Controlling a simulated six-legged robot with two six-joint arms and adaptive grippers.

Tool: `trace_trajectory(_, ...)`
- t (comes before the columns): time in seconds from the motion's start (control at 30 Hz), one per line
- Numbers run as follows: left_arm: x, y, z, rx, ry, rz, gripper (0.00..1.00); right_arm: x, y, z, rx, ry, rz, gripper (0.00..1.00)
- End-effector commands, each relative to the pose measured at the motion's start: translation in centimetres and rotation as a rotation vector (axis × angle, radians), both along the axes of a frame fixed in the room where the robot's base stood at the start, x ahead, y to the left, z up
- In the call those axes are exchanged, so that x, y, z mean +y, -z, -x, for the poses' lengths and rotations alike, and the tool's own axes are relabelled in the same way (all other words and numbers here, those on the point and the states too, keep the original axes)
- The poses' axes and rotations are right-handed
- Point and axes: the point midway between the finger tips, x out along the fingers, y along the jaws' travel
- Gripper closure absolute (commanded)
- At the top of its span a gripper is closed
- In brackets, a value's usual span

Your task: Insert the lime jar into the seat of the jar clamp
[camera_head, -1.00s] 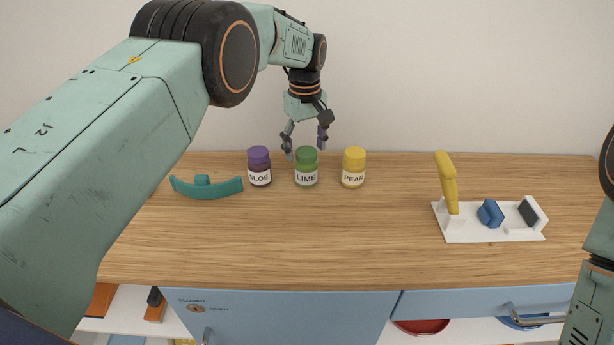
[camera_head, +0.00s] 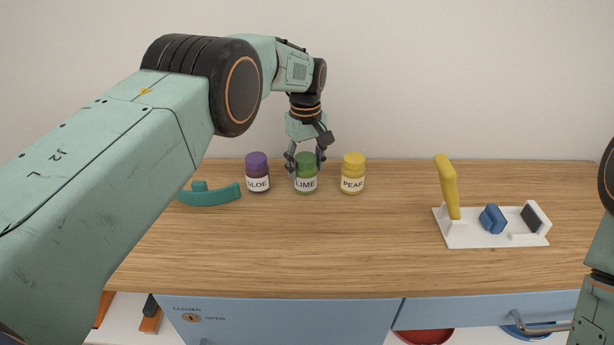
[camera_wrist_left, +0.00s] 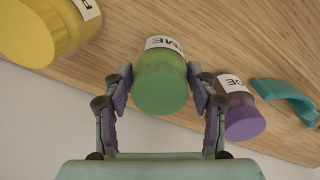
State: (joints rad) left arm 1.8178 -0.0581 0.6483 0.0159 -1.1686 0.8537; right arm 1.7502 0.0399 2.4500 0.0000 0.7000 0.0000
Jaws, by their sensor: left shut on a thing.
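The lime jar (camera_head: 305,178), green with a white LIME label, stands upright on the counter between the sloe and pear jars. My left gripper (camera_head: 306,164) has come down over it from behind and is shut on it. In the left wrist view the lime jar (camera_wrist_left: 161,82) sits between the two fingers of my left gripper (camera_wrist_left: 161,92), one on each side. The jar clamp (camera_head: 492,226) is at the right of the counter, with a white base, an upright yellow handle, a blue block and a dark pad. My right gripper is out of view.
The purple-lidded sloe jar (camera_head: 257,176) stands close on the left, the yellow pear jar (camera_head: 353,174) on the right. A teal curved handle (camera_head: 212,195) lies at the far left. The counter (camera_head: 330,245) is clear in front of the jars and up to the clamp.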

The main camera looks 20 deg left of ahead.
Motion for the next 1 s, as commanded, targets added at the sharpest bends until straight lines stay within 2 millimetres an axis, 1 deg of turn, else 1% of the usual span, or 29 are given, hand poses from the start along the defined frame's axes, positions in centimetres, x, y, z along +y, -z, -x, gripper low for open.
trace_trajectory(0.03,0.0,0.1,0.0,0.001,0.000,-0.001,0.63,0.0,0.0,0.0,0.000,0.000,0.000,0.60)
trace_trajectory(0.1,0.0,0.1,0.0,0.001,0.000,-0.001,0.69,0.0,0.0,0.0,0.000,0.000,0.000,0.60)
trace_trajectory(0.27,0.0,-0.2,0.0,0.000,0.000,0.000,0.70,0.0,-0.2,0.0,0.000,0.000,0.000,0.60)
trace_trajectory(1.0,0.0,-5.3,0.0,-0.001,0.000,0.000,0.70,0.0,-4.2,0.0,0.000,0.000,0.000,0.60)
